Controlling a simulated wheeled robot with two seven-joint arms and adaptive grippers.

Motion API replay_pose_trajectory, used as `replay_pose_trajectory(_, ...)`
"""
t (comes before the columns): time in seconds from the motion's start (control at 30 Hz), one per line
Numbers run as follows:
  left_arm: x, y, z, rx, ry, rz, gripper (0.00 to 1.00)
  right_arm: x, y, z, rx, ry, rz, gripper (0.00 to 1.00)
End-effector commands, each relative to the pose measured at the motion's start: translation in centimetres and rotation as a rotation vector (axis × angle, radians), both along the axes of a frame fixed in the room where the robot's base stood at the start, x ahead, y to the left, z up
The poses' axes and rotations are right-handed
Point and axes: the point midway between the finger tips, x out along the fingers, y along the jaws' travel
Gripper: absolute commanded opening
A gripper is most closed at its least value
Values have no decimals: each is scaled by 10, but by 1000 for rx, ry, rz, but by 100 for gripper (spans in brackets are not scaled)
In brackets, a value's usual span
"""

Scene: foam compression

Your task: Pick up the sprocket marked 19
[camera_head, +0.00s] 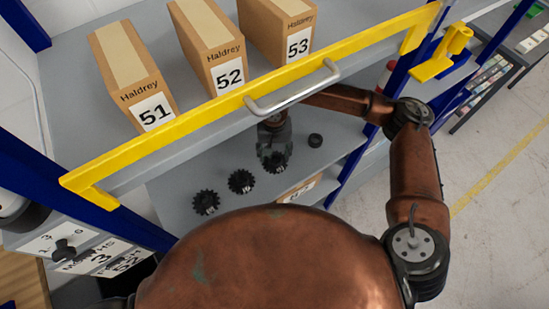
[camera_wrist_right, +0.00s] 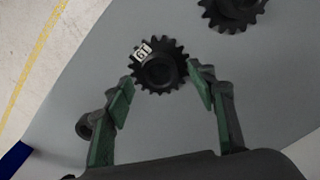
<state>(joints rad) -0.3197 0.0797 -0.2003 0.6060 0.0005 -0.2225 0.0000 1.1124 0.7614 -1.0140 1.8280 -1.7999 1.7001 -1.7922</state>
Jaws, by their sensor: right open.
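A black toothed sprocket (camera_wrist_right: 160,72) lies flat on the grey shelf. Its small white label, upside down in the right wrist view, appears to read 19. The sprocket also shows in the head view (camera_head: 275,165), partly covered by my right gripper (camera_head: 273,150). In the right wrist view my right gripper (camera_wrist_right: 161,80) is open, its green-padded fingers on either side of the sprocket's near edge. Whether the pads touch the teeth, I cannot tell. My left gripper is not in view.
Two more sprockets, a middle one (camera_head: 241,181) and a left one (camera_head: 206,202), lie in a row. A yellow rail (camera_head: 190,115) with a metal handle (camera_head: 295,90) crosses above. Boxes 51, 52 and 53 stand on the upper shelf.

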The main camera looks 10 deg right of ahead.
Motion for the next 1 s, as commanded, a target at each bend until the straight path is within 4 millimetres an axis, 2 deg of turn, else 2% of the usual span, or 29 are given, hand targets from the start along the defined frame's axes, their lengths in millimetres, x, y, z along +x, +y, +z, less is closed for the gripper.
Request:
replay_pose_trajectory(0.03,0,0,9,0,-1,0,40,1,-2,-4,1,5,-2,52)
replay_pose_trajectory(0.2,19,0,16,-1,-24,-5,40,3,-2,-26,2,4,2,52)
replay_pose_trajectory(0.3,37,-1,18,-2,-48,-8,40,3,-1,-31,1,1,3,52)
replay_pose_trajectory(0.4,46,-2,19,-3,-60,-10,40,3,-1,-32,1,0,4,52)
replay_pose_trajectory(0.5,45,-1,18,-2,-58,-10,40,3,-1,-32,1,0,5,52)
replay_pose_trajectory(0.8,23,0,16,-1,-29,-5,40,3,0,-32,1,1,5,31)
replay_pose_trajectory(1.0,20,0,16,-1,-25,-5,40,3,0,-32,2,1,5,17)
